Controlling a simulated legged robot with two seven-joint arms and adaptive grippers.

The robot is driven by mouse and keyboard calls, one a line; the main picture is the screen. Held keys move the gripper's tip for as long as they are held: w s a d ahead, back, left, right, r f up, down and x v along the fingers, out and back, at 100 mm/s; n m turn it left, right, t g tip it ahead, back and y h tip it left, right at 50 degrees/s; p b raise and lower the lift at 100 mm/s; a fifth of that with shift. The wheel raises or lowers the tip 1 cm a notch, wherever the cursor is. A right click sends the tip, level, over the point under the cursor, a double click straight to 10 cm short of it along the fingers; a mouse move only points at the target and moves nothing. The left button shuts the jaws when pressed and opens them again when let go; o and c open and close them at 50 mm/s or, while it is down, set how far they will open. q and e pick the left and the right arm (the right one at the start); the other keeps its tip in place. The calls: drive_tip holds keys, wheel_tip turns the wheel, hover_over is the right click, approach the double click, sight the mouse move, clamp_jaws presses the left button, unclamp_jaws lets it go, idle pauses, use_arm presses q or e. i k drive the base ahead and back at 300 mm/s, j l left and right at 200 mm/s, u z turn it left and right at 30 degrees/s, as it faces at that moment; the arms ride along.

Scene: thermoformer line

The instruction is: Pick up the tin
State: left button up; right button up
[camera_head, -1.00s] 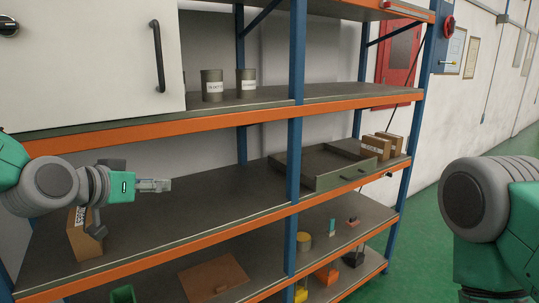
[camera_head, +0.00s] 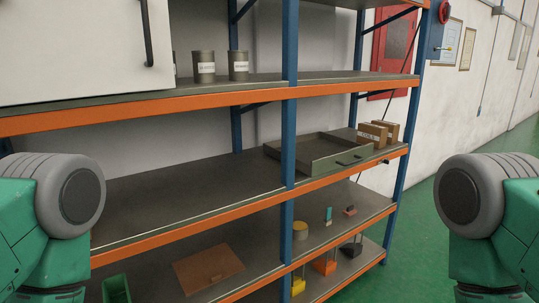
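Two grey-green cylindrical tins with white labels stand upright on the upper shelf, to the right of the white cabinet: the left tin (camera_head: 204,66) and the right tin (camera_head: 238,65). A sliver of a similar tin shows at the cabinet's edge. The label text is too small to read. A short yellow-topped cylinder (camera_head: 300,230) stands on a lower shelf; I cannot tell whether it is a tin. Only thick upper parts of my two arms show at the left and right edges. Neither gripper is in view.
The white cabinet (camera_head: 80,50) fills the upper left. The middle shelf (camera_head: 190,195) is bare at left, with an open tray (camera_head: 325,165) and cardboard boxes (camera_head: 378,134) at right. Blue uprights (camera_head: 288,130) divide the rack. Green floor is free at right.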

sight(238, 67)
drive_tip(key=i+l+u, duration=0.3)
drive_tip(key=l+u, duration=0.25)
drive_tip(key=l, duration=0.2)
drive_tip(key=i+l+u, duration=0.3)
drive_tip(key=l, duration=0.15)
drive_tip(key=l+u, duration=0.3)
drive_tip(key=l, duration=0.15)
drive_tip(key=k+j, duration=0.05)
